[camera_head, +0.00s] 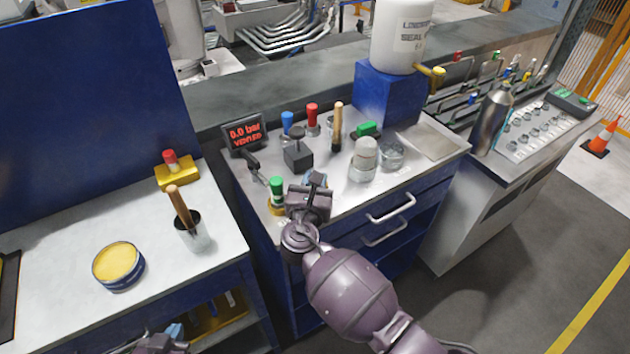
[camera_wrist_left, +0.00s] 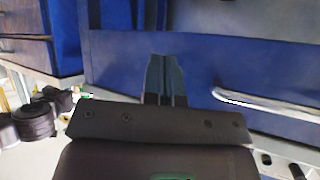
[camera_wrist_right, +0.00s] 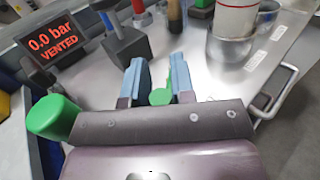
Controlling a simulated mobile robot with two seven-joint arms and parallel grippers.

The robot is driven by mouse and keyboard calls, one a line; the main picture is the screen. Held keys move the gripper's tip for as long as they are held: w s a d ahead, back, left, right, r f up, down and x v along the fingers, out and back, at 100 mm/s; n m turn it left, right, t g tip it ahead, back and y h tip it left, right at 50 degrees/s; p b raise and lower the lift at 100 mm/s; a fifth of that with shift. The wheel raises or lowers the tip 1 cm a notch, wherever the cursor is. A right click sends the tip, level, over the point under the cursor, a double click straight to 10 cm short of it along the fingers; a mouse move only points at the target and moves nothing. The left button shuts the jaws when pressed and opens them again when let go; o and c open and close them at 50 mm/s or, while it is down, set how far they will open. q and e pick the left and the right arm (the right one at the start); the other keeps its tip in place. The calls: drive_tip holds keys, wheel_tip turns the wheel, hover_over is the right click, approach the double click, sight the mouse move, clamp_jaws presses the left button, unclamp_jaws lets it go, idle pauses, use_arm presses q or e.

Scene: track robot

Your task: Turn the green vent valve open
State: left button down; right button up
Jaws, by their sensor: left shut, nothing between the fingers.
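A green-capped valve (camera_head: 277,187) stands upright on a yellow base at the near left corner of the middle bench. My right gripper (camera_head: 316,180) is just right of it. My left gripper (camera_head: 170,335) is low at the front of the left bench. In the left wrist view its fingers (camera_wrist_left: 164,75) are together and empty.
A display (camera_head: 244,132) reads 0.0 bar VENTED. A black block (camera_head: 298,157), blue and red handles (camera_head: 312,115) and a white-topped cylinder (camera_head: 364,157) crowd the bench. A cup (camera_head: 191,234) and yellow tin (camera_head: 118,264) stand on the left bench. Blue drawers (camera_wrist_left: 200,65) face the left gripper.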

drive_tip(key=o, duration=0.3)
drive_tip(key=shift+o, duration=0.2)
drive_tip(key=v, duration=1.1)
drive_tip(key=shift+w, duration=0.1)
drive_tip(key=shift+c, duration=0.3)
